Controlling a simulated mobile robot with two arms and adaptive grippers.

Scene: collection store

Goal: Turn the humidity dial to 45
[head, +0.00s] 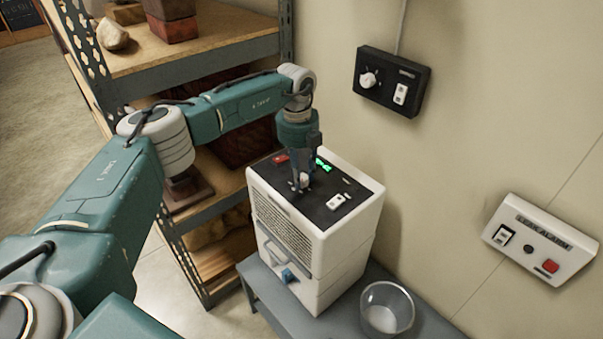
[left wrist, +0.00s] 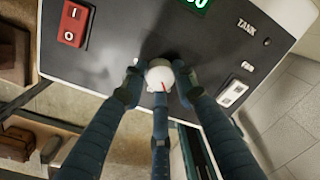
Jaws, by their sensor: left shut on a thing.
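My left gripper (head: 301,181) reaches down onto the panel from above. Its fingers (left wrist: 158,88) are closed around the knob in the left wrist view. In the head view the fingers mostly hide the knob. A green lit display (head: 323,164) sits behind the gripper; it is cut off at the top of the left wrist view, with only a "0" partly readable. My right gripper is not in view.
A red switch (head: 280,159) and a white rocker switch (head: 336,201) are on the same panel. A clear container (head: 386,309) stands beside the unit on a grey bench (head: 262,292). A black wall box (head: 391,81) and a leak alarm (head: 540,240) hang on the wall. Metal shelving (head: 215,59) stands left.

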